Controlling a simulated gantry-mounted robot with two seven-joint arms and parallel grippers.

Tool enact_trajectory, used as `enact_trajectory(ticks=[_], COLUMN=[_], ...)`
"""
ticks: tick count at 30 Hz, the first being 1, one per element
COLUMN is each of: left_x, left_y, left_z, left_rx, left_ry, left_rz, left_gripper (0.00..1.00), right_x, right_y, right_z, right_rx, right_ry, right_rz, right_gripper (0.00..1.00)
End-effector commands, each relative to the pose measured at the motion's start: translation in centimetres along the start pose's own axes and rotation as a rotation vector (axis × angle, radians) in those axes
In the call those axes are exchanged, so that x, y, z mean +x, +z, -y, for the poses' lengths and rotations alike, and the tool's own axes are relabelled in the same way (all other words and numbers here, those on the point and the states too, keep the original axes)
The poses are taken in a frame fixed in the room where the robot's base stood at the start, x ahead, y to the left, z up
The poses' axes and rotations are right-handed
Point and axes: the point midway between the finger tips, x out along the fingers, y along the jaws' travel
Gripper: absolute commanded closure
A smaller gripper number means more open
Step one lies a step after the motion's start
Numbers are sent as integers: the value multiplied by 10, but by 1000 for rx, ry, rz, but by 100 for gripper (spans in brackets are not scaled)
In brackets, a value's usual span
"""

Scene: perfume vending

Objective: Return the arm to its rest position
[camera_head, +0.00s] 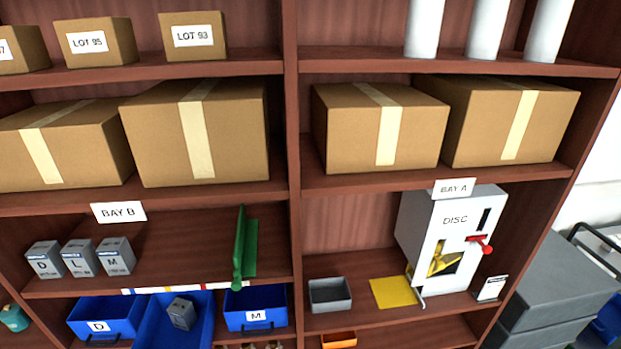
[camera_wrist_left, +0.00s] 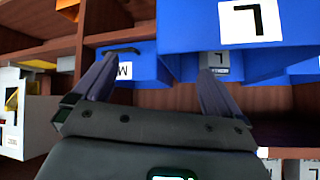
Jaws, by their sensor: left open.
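My left gripper (camera_wrist_left: 157,76) shows in the left wrist view, its two dark fingers spread with nothing held between them. Neither arm shows in the head view, and my right gripper is in no view. The fingers point toward the blue bins, which appear upside down in the wrist view. The blue bin with the L label (camera_wrist_left: 285,22) is above and right of the fingers. The blue M bin (camera_wrist_left: 145,70) shows between and beyond them. In the head view a grey box (camera_head: 181,313) lies inside the middle blue bin (camera_head: 150,335).
The D bin (camera_head: 80,316) and M bin (camera_head: 268,310) flank the middle bin, which sits farther forward. Above are several grey boxes (camera_head: 77,258) and a green upright piece (camera_head: 243,250). The white DISC machine (camera_head: 455,225), a grey tray (camera_head: 330,295) and a yellow plate (camera_head: 393,292) stand right.

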Motion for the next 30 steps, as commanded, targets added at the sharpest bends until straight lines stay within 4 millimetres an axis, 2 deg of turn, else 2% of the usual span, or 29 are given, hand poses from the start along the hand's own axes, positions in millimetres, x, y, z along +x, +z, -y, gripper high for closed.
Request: enact_trajectory(ticks=[1, 5, 10, 15, 20, 21, 30], left_x=[-8, -39, -105, -170, -228, -208, -168], left_y=[8, 30, 63, 85, 100, 114, 152], left_z=[-15, -50, -102, -137, -161, -161, -167], left_rx=[6, 17, -4, -51, -103, -96, -94], left_ry=[-3, -22, -20, 19, 76, 69, 67], left_rz=[24, 107, 259, 393, 500, 496, 492], left_gripper=[1, 1, 1, 1, 1, 1, 1], right_x=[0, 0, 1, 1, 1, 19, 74], right_y=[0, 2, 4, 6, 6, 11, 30], right_z=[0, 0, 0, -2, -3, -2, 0], right_rx=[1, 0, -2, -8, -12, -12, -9], right_ry=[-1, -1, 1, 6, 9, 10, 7], right_rz=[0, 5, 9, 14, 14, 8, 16], right_gripper=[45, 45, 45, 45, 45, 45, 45])
